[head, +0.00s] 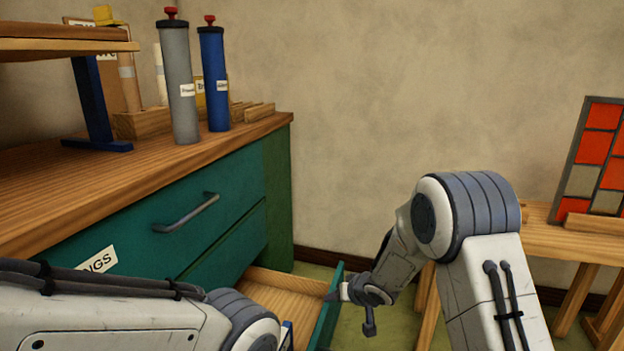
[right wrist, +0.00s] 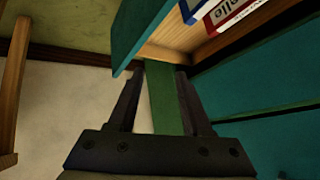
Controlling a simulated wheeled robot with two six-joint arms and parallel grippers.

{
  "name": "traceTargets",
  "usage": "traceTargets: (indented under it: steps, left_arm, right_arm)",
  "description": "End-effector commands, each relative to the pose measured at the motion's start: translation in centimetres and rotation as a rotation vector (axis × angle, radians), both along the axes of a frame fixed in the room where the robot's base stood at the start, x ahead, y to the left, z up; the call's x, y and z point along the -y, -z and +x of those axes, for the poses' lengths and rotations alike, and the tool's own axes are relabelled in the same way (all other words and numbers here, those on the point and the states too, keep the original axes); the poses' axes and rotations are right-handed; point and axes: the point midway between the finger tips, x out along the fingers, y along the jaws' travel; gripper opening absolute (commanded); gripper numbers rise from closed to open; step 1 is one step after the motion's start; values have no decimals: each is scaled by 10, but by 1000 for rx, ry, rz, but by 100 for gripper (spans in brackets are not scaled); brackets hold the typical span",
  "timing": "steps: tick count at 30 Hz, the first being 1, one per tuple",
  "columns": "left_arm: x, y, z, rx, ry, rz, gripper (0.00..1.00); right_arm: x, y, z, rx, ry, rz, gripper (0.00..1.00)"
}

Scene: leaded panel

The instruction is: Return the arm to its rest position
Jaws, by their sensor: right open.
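My right arm (head: 480,270) reaches down to the open lower drawer (head: 285,292) of the green cabinet. My right gripper (head: 340,293) is by the drawer's green front panel (head: 328,312). In the right wrist view the gripper (right wrist: 160,75) is open, its two dark fingers spread. A green strip (right wrist: 163,100) shows between them, and I cannot tell whether they touch it. The drawer front (right wrist: 138,30) is just beyond the fingertips. My left arm (head: 130,315) crosses the lower left, and its gripper is out of view.
Grey (head: 181,85) and blue (head: 214,80) cylinders with red knobs stand on the cabinet top (head: 100,175). The upper drawer handle (head: 187,213) sticks out. A red-and-grey panel (head: 598,150) leans on a wooden table (head: 545,235) at right. Labelled boxes (right wrist: 232,14) lie in the drawer.

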Motion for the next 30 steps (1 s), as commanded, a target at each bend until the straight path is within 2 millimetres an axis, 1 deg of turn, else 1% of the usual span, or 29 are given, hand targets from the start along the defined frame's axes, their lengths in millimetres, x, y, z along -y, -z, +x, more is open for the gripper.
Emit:
traceTargets:
  steps: [1, 3, 5, 8, 9, 11, 12, 14, 15, 17, 18, 20, 21, 25, 26, 27, 28, 30]
  left_arm:
    - [0, -4, 0, 0, 0, 0, 50]
    - [0, -6, 0, 0, 0, 0, 50]
    - [0, -8, 0, 0, 0, 0, 50]
    - [0, -12, 0, 0, 0, 0, 50]
    - [0, -13, 0, 0, 0, 0, 50]
    - [0, -15, 0, 0, 0, 0, 50]
    - [0, -16, 0, 0, 0, 0, 50]
    - [0, -18, 0, 0, 0, 0, 50]
    - [0, -20, 0, 0, 0, 0, 50]
    - [0, -21, 0, 0, 0, 0, 50]
    - [0, -23, 0, 0, 0, 0, 50]
    - [0, -24, 0, 0, 0, 0, 50]
    - [0, -25, 0, 0, 0, 0, 50]
    - [0, -28, 0, 0, 0, 0, 50]
    - [0, -29, 0, 0, 0, 0, 50]
    - [0, -39, 0, -1, 0, 1, 50]
    - [0, -50, 0, -1, 0, 1, 50]
    - [0, -65, 0, 0, 0, 0, 50]
  right_arm:
    - [-8, -23, -12, 3, -8, -50, 50]
    - [-13, -43, -32, -13, -12, -120, 50]
    - [-17, -59, -53, -33, -21, -173, 50]
    - [-22, -83, -94, -81, -46, -250, 50]
    - [-24, -91, -112, -106, -62, -276, 50]
    - [-26, -102, -141, -146, -87, -312, 50]
    - [-27, -109, -162, -175, -110, -333, 50]
    - [-28, -118, -194, -222, -148, -359, 50]
    - [-29, -123, -216, -255, -176, -373, 50]
    - [-29, -129, -249, -303, -225, -389, 50]
    - [-28, -133, -270, -335, -256, -396, 50]
    - [-28, -137, -299, -381, -308, -404, 50]
    - [-26, -140, -318, -411, -342, -407, 50]
    - [-22, -148, -376, -498, -460, -406, 50]
    - [-22, -149, -388, -517, -490, -406, 50]
    - [-22, -160, -397, -533, -510, -405, 50]
    - [-22, -170, -394, -532, -503, -405, 50]
    - [-22, -185, -392, -532, -498, -407, 50]
